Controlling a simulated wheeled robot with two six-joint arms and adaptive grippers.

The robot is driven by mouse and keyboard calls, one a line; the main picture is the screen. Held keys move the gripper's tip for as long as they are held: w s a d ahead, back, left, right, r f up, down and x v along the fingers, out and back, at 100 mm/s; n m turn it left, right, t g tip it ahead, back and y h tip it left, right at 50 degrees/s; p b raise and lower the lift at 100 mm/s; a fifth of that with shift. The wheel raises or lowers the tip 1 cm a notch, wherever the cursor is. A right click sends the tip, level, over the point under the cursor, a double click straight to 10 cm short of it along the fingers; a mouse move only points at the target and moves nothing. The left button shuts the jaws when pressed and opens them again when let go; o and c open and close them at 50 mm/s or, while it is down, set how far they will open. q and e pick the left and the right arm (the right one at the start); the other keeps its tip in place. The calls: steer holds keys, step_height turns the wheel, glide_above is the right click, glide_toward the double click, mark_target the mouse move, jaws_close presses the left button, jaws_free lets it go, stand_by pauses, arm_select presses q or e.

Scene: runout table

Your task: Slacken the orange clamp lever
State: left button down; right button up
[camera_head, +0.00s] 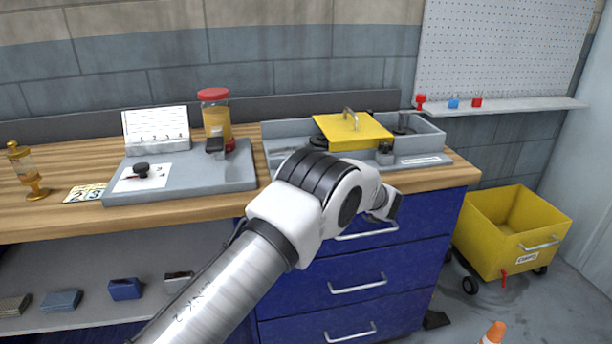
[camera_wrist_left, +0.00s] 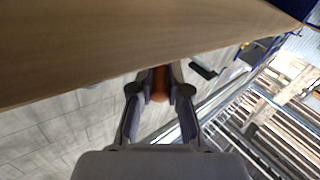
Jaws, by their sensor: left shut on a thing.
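In the left wrist view the orange clamp lever (camera_wrist_left: 160,84) stands between my left gripper's fingers, close under the edge of a wooden top. My left gripper (camera_wrist_left: 160,92) is shut on it, one finger on each side. Only a short rounded orange part of the lever shows; the rest is hidden by the fingers and the wood. In the head view my left arm reaches across to the front of the bench, and the lever and the fingertips are hidden there. My right gripper is in neither view.
The wooden bench top (camera_head: 70,217) carries a grey board (camera_head: 190,182), a red-lidded jar (camera_head: 216,115) and a grey tray (camera_head: 430,139) with a yellow lid (camera_head: 355,132). Blue drawers (camera_head: 345,270) are below. A yellow cart (camera_head: 505,245) stands right, near an orange cone (camera_head: 494,334).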

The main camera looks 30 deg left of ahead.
arm_select(q)
steer(key=shift+w+n+g, duration=0.2)
steer(key=shift+n+g, duration=0.1)
steer(key=shift+g, duration=0.2)
steer(key=c, duration=1.1)
jaws_free()
steer(key=shift+c, duration=0.2)
steer(key=shift+a, duration=0.1)
steer(key=s+d, duration=0.1)
steer(key=d, duration=1.1)
